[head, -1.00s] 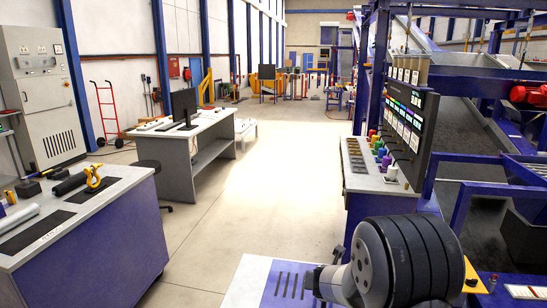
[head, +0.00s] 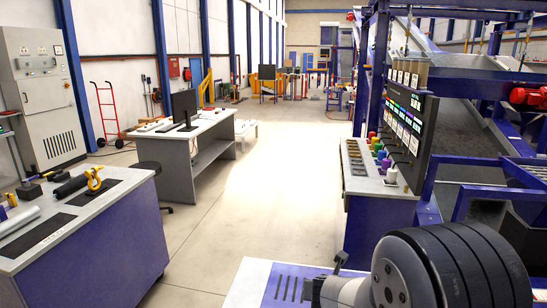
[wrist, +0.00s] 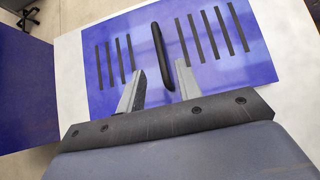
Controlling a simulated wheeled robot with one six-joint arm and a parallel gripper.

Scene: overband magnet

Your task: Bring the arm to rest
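My gripper (wrist: 160,68) is open in the wrist view, with its two grey fingers apart. Below it is a white-edged table with a purple panel (wrist: 222,66) marked by two groups of dark stripes. A long black rounded bar (wrist: 158,38) shows over the panel, between and beyond the fingertips, with a gap to each finger. I cannot tell whether the bar lies on the panel. In the head view my arm (head: 388,275) is at the bottom right, beside the striped panel (head: 290,285); my fingertips cannot be made out there.
A control desk (head: 372,212) with coloured knobs and a screen (head: 409,125) stands behind my arm. Blue steel frames rise at the right. A purple-fronted bench (head: 110,240) holds a yellow clamp (head: 95,181) at the left. A computer desk (head: 206,165) is farther back. The middle floor is clear.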

